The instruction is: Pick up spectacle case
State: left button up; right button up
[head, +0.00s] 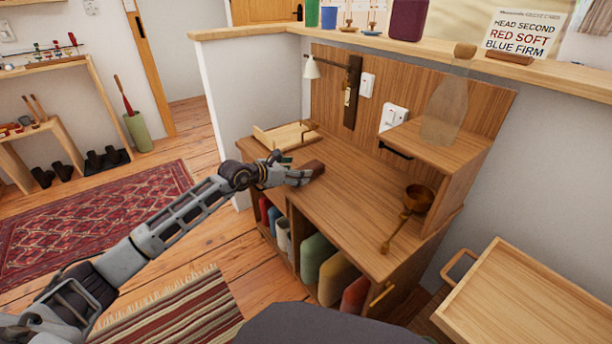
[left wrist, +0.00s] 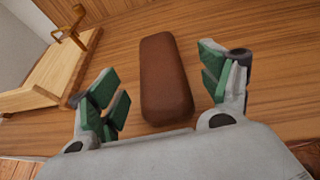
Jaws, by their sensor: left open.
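A brown spectacle case (head: 314,168) lies on the wooden desk top (head: 345,205), near its left part. In the left wrist view the case (left wrist: 166,78) is a long, rounded brown block lying lengthwise away from me. My left gripper (head: 300,178) reaches in from the left, low over the desk, and hides part of the case in the head view. In the left wrist view its green-padded fingers (left wrist: 166,90) are open, one on each side of the case, with a gap on both sides. My right gripper is in neither view.
A wooden tray (head: 268,140) sits at the desk's back left, close to my left gripper. A lamp (head: 311,68) hangs above. A wooden ladle (head: 404,217) lies at the right, below a raised shelf (head: 450,151) with a bottle (head: 447,108). The desk's middle is clear.

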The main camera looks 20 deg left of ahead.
pick_arm(q)
jog(key=shift+b+x, duration=0.5)
jog(key=shift+x, duration=0.95)
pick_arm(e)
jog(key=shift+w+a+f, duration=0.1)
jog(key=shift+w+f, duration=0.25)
pick_arm(q)
jog(key=shift+c, duration=0.3)
jog(key=c, duration=1.1)
jog(key=shift+o, duration=0.2)
jog(key=shift+r, duration=0.15)
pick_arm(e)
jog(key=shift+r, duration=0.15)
